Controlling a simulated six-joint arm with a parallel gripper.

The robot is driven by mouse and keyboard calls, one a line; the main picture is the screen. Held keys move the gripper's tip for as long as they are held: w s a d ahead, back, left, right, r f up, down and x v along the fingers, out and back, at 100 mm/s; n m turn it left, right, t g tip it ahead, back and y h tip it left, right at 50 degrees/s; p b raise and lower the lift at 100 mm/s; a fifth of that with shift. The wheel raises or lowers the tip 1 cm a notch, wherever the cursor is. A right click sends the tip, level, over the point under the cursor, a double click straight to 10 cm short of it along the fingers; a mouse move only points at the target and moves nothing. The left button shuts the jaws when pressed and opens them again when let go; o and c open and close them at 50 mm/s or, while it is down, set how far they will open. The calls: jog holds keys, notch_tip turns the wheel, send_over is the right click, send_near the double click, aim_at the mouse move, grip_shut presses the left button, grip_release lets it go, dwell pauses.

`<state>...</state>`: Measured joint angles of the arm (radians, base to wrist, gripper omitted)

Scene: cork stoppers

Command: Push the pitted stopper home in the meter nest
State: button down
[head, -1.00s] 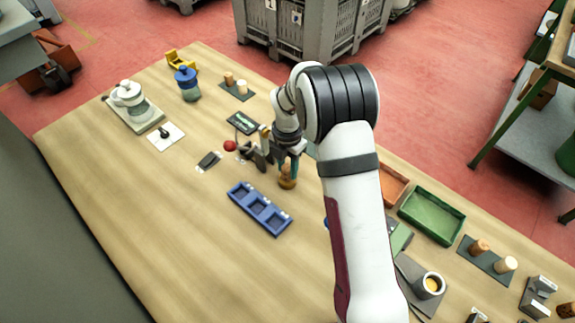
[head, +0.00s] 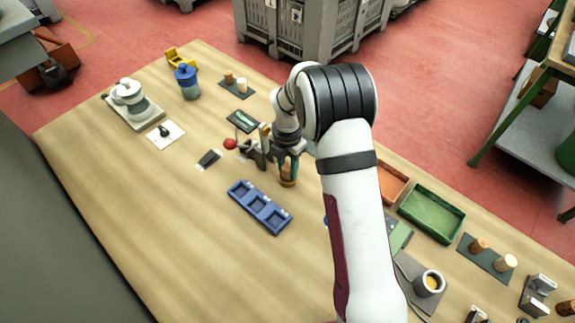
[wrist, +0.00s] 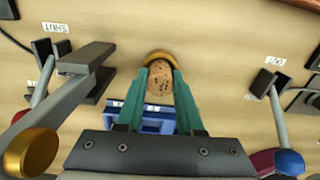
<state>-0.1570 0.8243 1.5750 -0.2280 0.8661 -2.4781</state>
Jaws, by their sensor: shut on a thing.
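My gripper (wrist: 160,76) is shut on a brown cork stopper with dark pits (wrist: 160,86), which sits between the two green fingers in the wrist view. A yellow-brown rounded rim (wrist: 157,54) shows at the stopper's far end; I cannot tell whether it is part of the stopper or a thing touching it. In the head view my gripper (head: 291,168) is over the table right of the blue tray, with the brown stopper (head: 287,179) low between its fingers. The blue three-pocket tray (head: 244,203) has small white labels; its pockets look empty. I cannot tell which nest is the meter one.
Lever clamps with a gold knob (wrist: 30,152) and a blue knob (wrist: 289,162) flank my gripper. A green tray (head: 432,212), an orange tray (head: 392,184) and a dark board with two corks (head: 487,259) lie right. The table's left front is clear.

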jog(key=shift+f, duration=0.5)
jog(key=shift+c, duration=2.3)
grip_release()
notch_tip(320, 180, up, 16)
jog(key=shift+f, duration=0.1)
